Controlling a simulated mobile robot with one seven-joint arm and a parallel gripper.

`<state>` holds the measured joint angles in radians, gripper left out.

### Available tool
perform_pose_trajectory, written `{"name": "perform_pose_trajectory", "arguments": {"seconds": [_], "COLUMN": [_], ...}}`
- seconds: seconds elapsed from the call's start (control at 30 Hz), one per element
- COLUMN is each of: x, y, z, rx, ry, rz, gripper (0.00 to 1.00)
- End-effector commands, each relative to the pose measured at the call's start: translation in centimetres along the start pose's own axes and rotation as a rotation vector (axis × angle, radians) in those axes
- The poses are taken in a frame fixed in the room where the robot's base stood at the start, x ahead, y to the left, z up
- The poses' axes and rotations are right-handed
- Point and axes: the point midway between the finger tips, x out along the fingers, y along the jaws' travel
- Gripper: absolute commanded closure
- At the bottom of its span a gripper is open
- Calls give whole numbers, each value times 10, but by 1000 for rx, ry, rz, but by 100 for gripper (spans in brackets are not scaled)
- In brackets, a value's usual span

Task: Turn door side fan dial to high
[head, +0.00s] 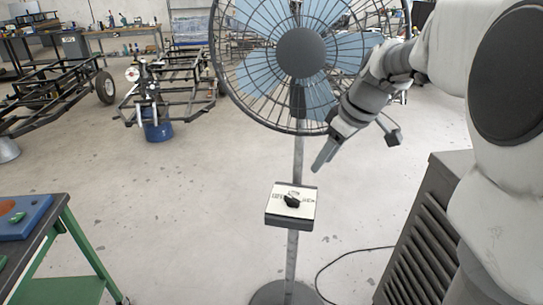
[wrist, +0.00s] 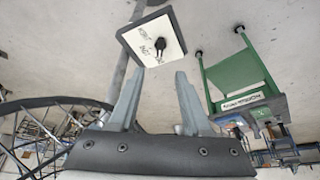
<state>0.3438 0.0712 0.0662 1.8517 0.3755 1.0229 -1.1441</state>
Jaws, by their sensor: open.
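The black fan dial (head: 291,201) sits on a white-faced control box (head: 290,219) on the pole of a standing fan (head: 303,53). Small lettering flanks the dial; I cannot read it surely. In the wrist view the dial (wrist: 160,45) and its box (wrist: 135,37) appear beyond my fingertips, roughly in line with the gap. My gripper (head: 322,160) is above and slightly right of the box in the head view, apart from it. In the wrist view my gripper (wrist: 158,82) has its two grey fingers spread, with nothing between them.
The fan's wire cage (head: 226,75) is close beside my arm. A grey louvred cabinet (head: 437,235) stands at the right, with a cable (head: 335,262) on the floor. A green table (head: 70,235) is at the left. The floor around the pole is otherwise clear.

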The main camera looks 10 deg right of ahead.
Motion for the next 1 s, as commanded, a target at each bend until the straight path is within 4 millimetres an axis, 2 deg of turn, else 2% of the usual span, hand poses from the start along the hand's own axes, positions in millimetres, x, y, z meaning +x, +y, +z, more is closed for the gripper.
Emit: {"name": "perform_pose_trajectory", "arguments": {"seconds": [0.6,0.8,1.0], "x": [128,156,165], "y": [-2,-2,-2], "z": [1,1,0], "rx": [2,1,2], "ry": [-3,-2,-1], "rz": [-4,-3,-1], "gripper": [51,51,51]}}
